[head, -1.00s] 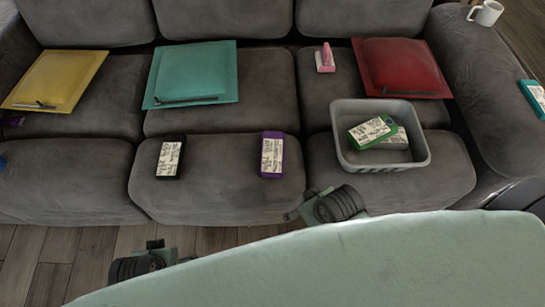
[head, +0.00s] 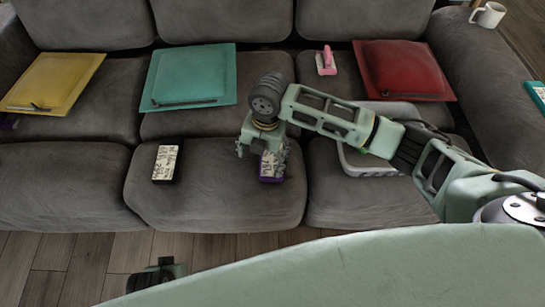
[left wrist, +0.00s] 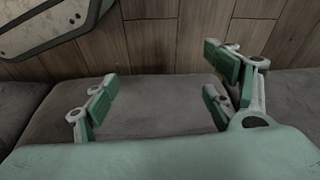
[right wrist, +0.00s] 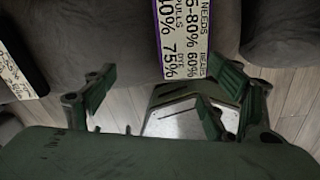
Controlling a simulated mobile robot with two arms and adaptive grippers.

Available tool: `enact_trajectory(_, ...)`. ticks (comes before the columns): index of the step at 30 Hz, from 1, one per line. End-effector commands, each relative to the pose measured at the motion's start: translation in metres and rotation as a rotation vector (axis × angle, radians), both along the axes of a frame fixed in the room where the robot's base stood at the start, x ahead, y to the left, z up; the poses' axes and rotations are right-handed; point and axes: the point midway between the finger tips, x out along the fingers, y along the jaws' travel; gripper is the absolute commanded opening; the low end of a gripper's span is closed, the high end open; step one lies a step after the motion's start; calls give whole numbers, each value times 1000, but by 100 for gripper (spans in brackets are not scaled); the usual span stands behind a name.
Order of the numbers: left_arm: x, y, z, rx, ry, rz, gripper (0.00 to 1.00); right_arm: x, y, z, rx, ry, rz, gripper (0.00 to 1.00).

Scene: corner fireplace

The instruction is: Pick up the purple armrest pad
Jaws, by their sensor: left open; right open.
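The purple armrest pad (head: 272,167), dark purple with a white printed label, lies on the front middle seat cushion. My right gripper (head: 262,150) is over it and hides its far part in the head view. In the right wrist view the pad (right wrist: 186,42) shows at the top, ahead of the open fingers (right wrist: 165,85) and roughly between them. I cannot tell whether a finger touches it. My left gripper (head: 160,275) is low at the front of the sofa, mostly hidden in the head view. The left wrist view shows its fingers (left wrist: 160,95) open and empty.
A black labelled pad (head: 167,163) lies left of the purple one. A grey bin (head: 372,165) is partly hidden behind my right arm. Yellow (head: 55,83), teal (head: 190,75) and red (head: 402,70) cushions and a pink object (head: 326,62) lie farther back. A mug (head: 488,14) stands on the armrest.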

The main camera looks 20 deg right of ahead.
Motion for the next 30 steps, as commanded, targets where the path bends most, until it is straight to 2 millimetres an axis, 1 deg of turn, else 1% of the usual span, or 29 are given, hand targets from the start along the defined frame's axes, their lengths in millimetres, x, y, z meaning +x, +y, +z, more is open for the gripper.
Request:
enact_trajectory(1,-1,0,-7,-1,2,0,78,13,-15,8,-37,-3,63,78)
enact_trajectory(3,-2,0,-13,0,6,-1,78,21,-28,15,-67,6,138,78)
enact_trajectory(6,-3,0,-18,0,5,-1,78,28,-40,21,-92,15,202,78)
enact_trajectory(8,-2,0,-18,0,4,-1,78,30,-43,20,-98,20,221,78)
enact_trajectory(11,0,0,-12,-1,0,0,78,30,-44,11,-101,24,232,78)
enact_trajectory(17,4,0,7,-1,-11,1,78,30,-43,-11,-100,21,231,78)
enact_trajectory(24,7,0,40,-2,-29,4,78,30,-41,-43,-99,21,231,78)
enact_trajectory(27,7,0,49,-2,-32,5,78,30,-42,-52,-100,20,231,78)
enact_trajectory(30,7,0,53,-2,-32,5,78,30,-42,-54,-100,18,230,78)
